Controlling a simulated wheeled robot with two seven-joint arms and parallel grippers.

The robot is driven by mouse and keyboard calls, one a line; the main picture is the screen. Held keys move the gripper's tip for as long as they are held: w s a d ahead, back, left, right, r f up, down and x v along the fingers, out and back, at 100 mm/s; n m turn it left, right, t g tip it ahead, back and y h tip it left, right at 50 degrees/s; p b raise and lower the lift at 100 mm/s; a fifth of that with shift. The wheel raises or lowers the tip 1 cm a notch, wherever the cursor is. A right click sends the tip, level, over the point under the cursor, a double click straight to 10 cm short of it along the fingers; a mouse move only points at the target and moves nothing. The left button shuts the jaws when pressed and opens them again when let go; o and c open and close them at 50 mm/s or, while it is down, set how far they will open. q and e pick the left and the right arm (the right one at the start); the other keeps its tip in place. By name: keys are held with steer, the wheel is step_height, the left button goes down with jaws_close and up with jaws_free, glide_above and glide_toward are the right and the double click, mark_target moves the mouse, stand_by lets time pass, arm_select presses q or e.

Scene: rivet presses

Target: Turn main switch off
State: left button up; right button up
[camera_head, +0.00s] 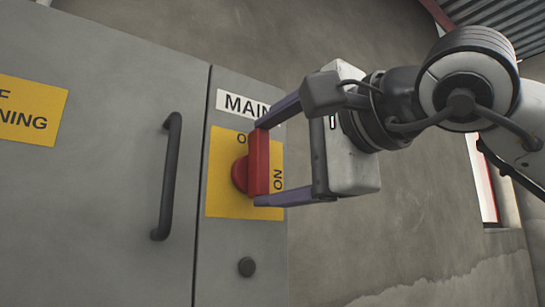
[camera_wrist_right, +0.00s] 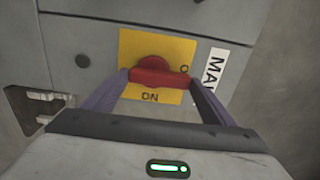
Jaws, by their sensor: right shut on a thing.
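The red main switch (camera_head: 259,163) sits on a yellow plate (camera_head: 218,180) on the grey cabinet, below a white label (camera_head: 235,103) reading "MAIN". Its handle stands upright in the head view, with its upper end by a partly hidden marking starting with "O". "ON" is printed sideways to its right. My right gripper (camera_head: 262,164) is shut on the handle, one finger at its upper end and one at its lower end. In the right wrist view the switch (camera_wrist_right: 155,72) lies crosswise between the fingertips (camera_wrist_right: 159,79). My left gripper is not in view.
A black door handle (camera_head: 168,178) stands out from the cabinet door left of the switch. A small black round lock (camera_head: 247,266) is below the plate. A yellow warning sign (camera_head: 30,110) is at far left. Open space lies right of the cabinet, before the wall.

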steer(key=o, duration=1)
steer(key=shift+o, duration=0.2)
steer(key=shift+s, duration=0.1)
steer(key=b+v, duration=0.2)
steer(key=v, duration=0.8)
steer(key=shift+b, duration=0.35)
